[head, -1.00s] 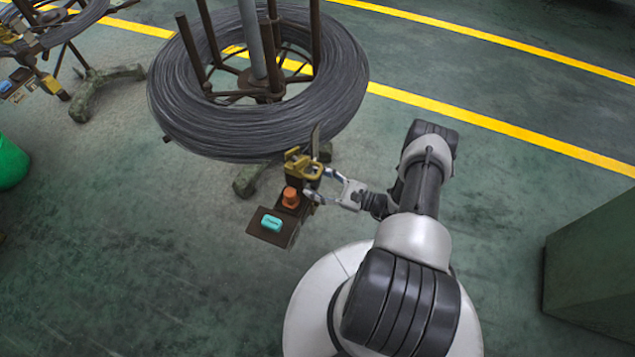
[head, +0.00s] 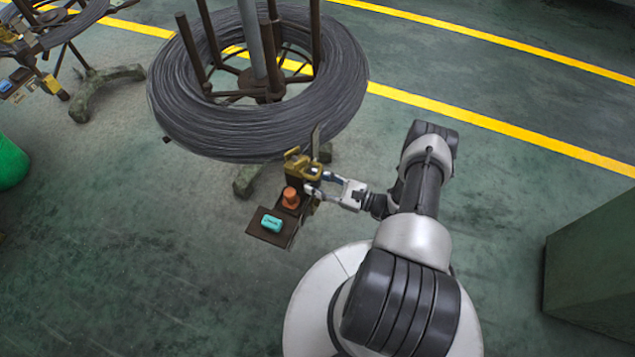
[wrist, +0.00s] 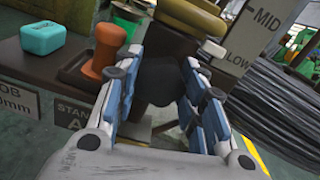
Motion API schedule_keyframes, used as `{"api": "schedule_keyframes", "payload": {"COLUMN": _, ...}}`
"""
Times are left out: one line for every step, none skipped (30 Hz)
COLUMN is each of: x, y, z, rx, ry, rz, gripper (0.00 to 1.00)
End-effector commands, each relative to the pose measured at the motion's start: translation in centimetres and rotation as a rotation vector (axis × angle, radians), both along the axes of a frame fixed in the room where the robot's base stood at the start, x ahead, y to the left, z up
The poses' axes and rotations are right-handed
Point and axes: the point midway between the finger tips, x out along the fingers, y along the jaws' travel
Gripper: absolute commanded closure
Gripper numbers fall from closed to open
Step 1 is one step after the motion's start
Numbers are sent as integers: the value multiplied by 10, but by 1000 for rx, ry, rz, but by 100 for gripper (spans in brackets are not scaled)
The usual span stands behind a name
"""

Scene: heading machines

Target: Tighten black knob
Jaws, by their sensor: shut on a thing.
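The black knob (wrist: 160,82) is a dark rounded shape between the blue-padded fingers in the wrist view. My gripper (wrist: 158,75) is closed around its sides. In the head view my gripper (head: 318,183) reaches in from the right at the side of the stand's bracket, below the brass-coloured clamp (head: 297,163). The knob itself is hidden there by the fingers and the bracket.
An orange knob-shaped piece (head: 291,196) and a teal box (head: 271,222) sit on a brown shelf (head: 262,236) beside the gripper. A large wire coil (head: 240,135) stands behind. A green cabinet (head: 590,265) is at right. The floor between is clear.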

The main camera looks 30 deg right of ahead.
Motion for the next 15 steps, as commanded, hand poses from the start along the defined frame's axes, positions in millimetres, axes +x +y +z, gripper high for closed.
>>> {"api": "schedule_keyframes", "payload": {"x": 0, "y": 0, "z": 0, "rx": 20, "ry": 16, "rz": 0, "gripper": 87}}
{"api": "schedule_keyframes", "payload": {"x": 0, "y": 0, "z": 0, "rx": 35, "ry": 27, "rz": 0, "gripper": 87}}
{"api": "schedule_keyframes", "payload": {"x": 0, "y": 0, "z": 0, "rx": 56, "ry": 44, "rz": 0, "gripper": 87}}
{"api": "schedule_keyframes", "payload": {"x": 0, "y": 0, "z": 0, "rx": 74, "ry": 58, "rz": 0, "gripper": 87}}
{"api": "schedule_keyframes", "payload": {"x": 0, "y": 0, "z": 0, "rx": 93, "ry": 73, "rz": 0, "gripper": 87}}
{"api": "schedule_keyframes", "payload": {"x": 0, "y": 0, "z": 0, "rx": 119, "ry": 93, "rz": 0, "gripper": 87}}
{"api": "schedule_keyframes", "payload": {"x": 0, "y": 0, "z": 0, "rx": 140, "ry": 109, "rz": 0, "gripper": 87}}
{"api": "schedule_keyframes", "payload": {"x": 0, "y": 0, "z": 0, "rx": 161, "ry": 125, "rz": 0, "gripper": 87}}
{"api": "schedule_keyframes", "payload": {"x": 0, "y": 0, "z": 0, "rx": 191, "ry": 149, "rz": 0, "gripper": 87}}
{"api": "schedule_keyframes", "payload": {"x": 0, "y": 0, "z": 0, "rx": 213, "ry": 166, "rz": 0, "gripper": 87}}
{"api": "schedule_keyframes", "payload": {"x": 0, "y": 0, "z": 0, "rx": 236, "ry": 184, "rz": 0, "gripper": 87}}
{"api": "schedule_keyframes", "payload": {"x": 0, "y": 0, "z": 0, "rx": 266, "ry": 208, "rz": 0, "gripper": 87}}
{"api": "schedule_keyframes", "payload": {"x": 0, "y": 0, "z": 0, "rx": 289, "ry": 225, "rz": 0, "gripper": 87}}
{"api": "schedule_keyframes", "payload": {"x": 0, "y": 0, "z": 0, "rx": 311, "ry": 243, "rz": 0, "gripper": 87}}
{"api": "schedule_keyframes", "payload": {"x": 0, "y": 0, "z": 0, "rx": 341, "ry": 266, "rz": 0, "gripper": 87}}
